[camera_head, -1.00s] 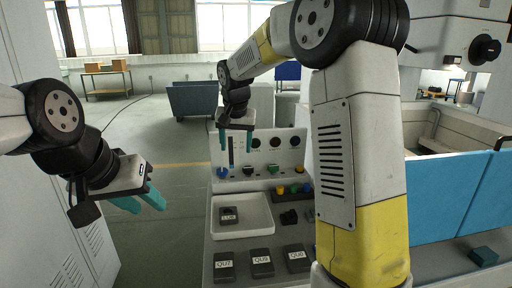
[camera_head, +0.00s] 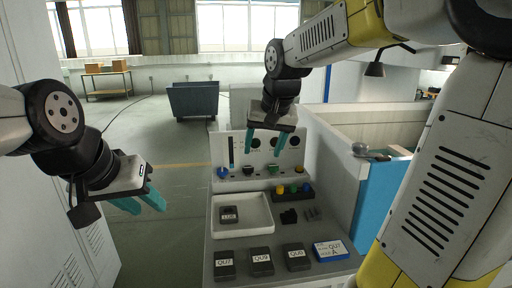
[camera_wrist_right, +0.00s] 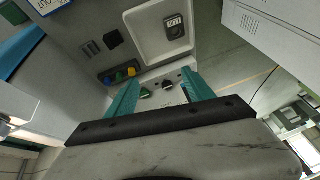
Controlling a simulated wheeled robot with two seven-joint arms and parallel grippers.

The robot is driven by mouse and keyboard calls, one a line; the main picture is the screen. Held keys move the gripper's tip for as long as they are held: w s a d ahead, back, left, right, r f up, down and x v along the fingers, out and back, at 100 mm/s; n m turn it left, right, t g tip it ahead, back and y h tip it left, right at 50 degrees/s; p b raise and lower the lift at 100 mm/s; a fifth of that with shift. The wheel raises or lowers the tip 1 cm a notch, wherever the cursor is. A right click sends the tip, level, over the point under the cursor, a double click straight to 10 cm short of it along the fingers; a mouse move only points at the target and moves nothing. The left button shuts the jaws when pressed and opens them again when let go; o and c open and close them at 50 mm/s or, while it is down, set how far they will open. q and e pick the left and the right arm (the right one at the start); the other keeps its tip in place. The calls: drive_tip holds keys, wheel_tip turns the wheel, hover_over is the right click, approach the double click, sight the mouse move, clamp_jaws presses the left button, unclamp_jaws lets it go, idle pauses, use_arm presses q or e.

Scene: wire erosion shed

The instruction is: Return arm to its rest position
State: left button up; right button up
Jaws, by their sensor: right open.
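My right gripper (camera_head: 267,143) hangs open and empty in the middle of the head view, above the back of the bench and in front of the upright panel with knobs (camera_head: 243,158). Its two teal fingers (camera_wrist_right: 163,97) are spread apart in the right wrist view, with nothing between them but the panel beyond. My right arm (camera_head: 440,190) comes in from the right side. My left gripper (camera_head: 139,203) is at the left of the head view, fingers apart and empty, beside the bench and clear of it.
The bench (camera_head: 218,240) holds a white tray (camera_head: 262,228) with one dark labelled block (camera_head: 229,214). Dark blocks labelled QU (camera_head: 262,261) line the front with a blue-edged card (camera_head: 330,250). A walled tank with a blue side (camera_head: 385,190) stands right. Floor is clear left.

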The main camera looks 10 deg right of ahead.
drive_tip(key=shift+s, duration=0.1)
drive_tip(key=s+d+f+n+t, duration=0.1)
drive_tip(key=s+d+f, duration=0.1)
drive_tip(key=s, duration=1.5)
drive_tip(key=shift+d+f+n+y, duration=0.35)
drive_tip(key=shift+f+n+y, duration=0.05)
